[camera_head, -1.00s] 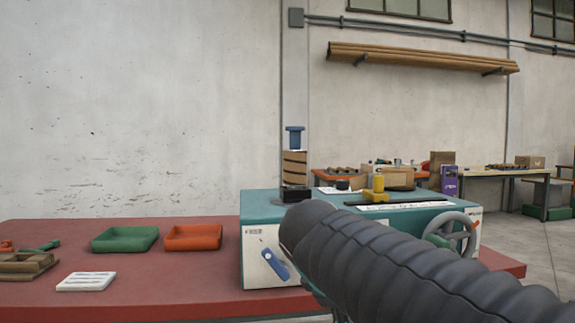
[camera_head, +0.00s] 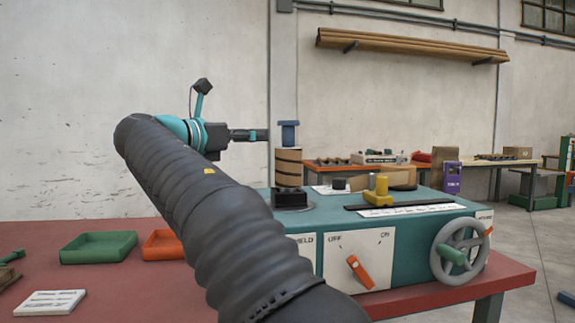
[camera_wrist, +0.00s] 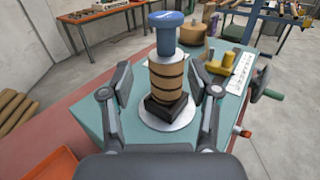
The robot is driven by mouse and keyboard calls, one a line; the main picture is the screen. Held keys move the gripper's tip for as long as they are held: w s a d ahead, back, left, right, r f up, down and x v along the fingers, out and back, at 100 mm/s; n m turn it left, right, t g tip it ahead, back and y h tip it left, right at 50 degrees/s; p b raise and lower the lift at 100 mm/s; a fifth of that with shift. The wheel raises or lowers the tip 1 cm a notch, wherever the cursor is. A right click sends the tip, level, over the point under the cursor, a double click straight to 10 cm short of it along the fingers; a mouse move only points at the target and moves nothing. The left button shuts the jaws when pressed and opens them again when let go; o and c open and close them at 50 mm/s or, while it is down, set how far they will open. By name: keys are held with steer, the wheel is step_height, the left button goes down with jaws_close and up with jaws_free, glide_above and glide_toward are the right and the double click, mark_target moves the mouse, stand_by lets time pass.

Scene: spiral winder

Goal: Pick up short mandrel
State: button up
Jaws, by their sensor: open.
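An upright piece with a blue flanged top and a brown banded body, apparently the short mandrel (camera_head: 288,160), stands in a black square holder (camera_head: 290,197) on the teal winder (camera_head: 400,225). It also shows in the wrist view, where its blue top (camera_wrist: 166,33) and brown body (camera_wrist: 166,83) are in the middle. My gripper (camera_head: 262,135) is just left of its upper part in the head view. In the wrist view my open gripper (camera_wrist: 164,84) has one finger on each side of the body, with visible gaps. I cannot tell how deep the fingers reach around it.
A yellow part (camera_head: 378,190) and a black bar stand right of the mandrel on the winder. A grey handwheel (camera_head: 460,250) and an orange switch (camera_head: 360,271) are on its front. Green (camera_head: 98,247) and orange (camera_head: 160,245) trays lie left on the red table.

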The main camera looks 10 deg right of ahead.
mark_target(284, 132)
steer(key=shift+s+d+x, duration=0.1)
steer(key=shift+s+x, duration=0.05)
steer(key=shift+x, duration=1.75)
steer(key=shift+s+d+x, duration=0.1)
steer(key=shift+x, duration=1.85)
steer(key=shift+s+d+x, duration=0.1)
steer(key=shift+s+x, duration=0.05)
steer(key=shift+x, duration=1.75)
steer(key=shift+r, duration=0.2)
jaws_close()
